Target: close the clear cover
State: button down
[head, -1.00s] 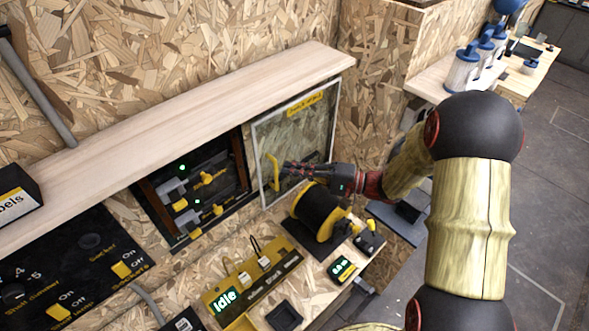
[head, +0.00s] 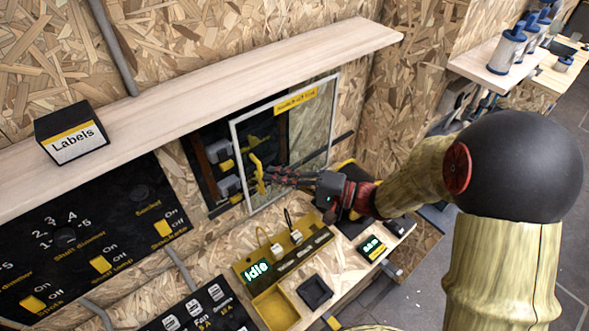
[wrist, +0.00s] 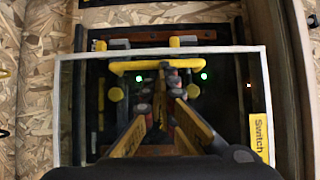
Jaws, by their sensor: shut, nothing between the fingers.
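The clear cover (head: 310,125) is a see-through panel in a pale frame with a yellow label. It stands in front of the right part of the black switch panel (head: 203,177), whose left edge is uncovered. In the wrist view the cover (wrist: 230,105) lies across the switches. Its yellow handle (head: 258,174) is near its left edge; the handle (wrist: 135,67) is a bar across the wrist view. My gripper (head: 270,176) is shut and empty, its fingertips at the handle, on its right side in the head view. In the wrist view my fingertips (wrist: 165,68) overlap the bar; contact is unclear.
A wooden shelf (head: 200,108) with a black Labels box (head: 70,133) runs above. Below are a yellow tray marked Idle (head: 257,269) and a small green display (head: 372,245). A dark spool is partly hidden behind my arm. A chipboard wall (head: 412,70) stands at the right.

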jog(key=s+a+b, duration=0.1)
jog(key=s+a, duration=0.4)
jog(key=a, duration=0.2)
jog(key=shift+a+b, duration=0.4)
jog(key=w+d+v, duration=0.1)
jog(key=w+v, duration=0.1)
jog(key=v, duration=1.1)
jog(key=shift+w, duration=0.25)
jog(key=shift+b, duration=0.3)
